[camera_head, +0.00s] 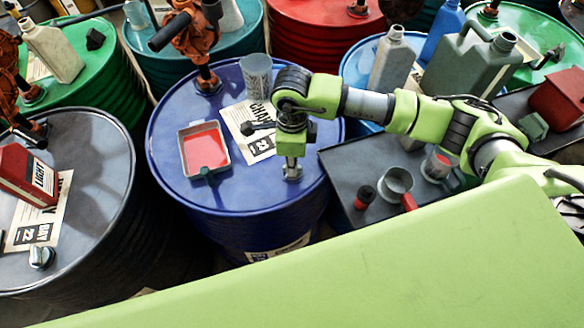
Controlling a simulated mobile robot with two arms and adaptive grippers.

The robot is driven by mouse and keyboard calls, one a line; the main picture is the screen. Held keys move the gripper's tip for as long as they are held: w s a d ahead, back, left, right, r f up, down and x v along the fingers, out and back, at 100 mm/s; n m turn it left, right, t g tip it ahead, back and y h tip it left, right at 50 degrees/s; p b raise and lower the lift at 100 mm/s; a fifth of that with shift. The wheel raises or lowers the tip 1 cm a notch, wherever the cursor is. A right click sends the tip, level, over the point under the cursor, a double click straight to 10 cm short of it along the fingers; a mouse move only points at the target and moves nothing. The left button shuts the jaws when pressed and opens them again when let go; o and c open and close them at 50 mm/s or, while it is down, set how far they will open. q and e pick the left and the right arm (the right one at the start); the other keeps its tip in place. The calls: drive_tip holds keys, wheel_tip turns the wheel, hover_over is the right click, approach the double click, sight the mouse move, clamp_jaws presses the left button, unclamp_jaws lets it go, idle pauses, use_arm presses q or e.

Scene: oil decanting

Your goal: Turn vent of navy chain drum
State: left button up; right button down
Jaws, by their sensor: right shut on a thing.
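The navy chain drum (240,190) stands upright in the middle of the view. A white paper label (262,147) lies on its top, partly covered by my right arm. My right gripper (292,160) points straight down over the right part of the drum top. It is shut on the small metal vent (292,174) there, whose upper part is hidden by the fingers. My left gripper is not in view.
A tray of red liquid (187,150), a clear cup (257,76) and an orange pump (190,40) are on the navy drum. A dark bench (335,165) with a funnel (398,180) and small cups stands close right. Other drums surround it.

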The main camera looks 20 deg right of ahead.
drive_tip(key=m+b, duration=0.4)
drive_tip(key=m, duration=0.1)
drive_tip(key=shift+w+f+m, duration=0.1)
drive_tip(key=shift+m, duration=0.2)
drive_tip(key=shift+m+b, duration=1.05)
drive_tip(key=shift+m, duration=0.75)
drive_tip(key=shift+r, duration=0.2)
drive_tip(key=c, duration=2.1)
unclamp_jaws()
wheel_tip(320, 180, up, 12)
drive_tip(key=shift+f, duration=0.1)
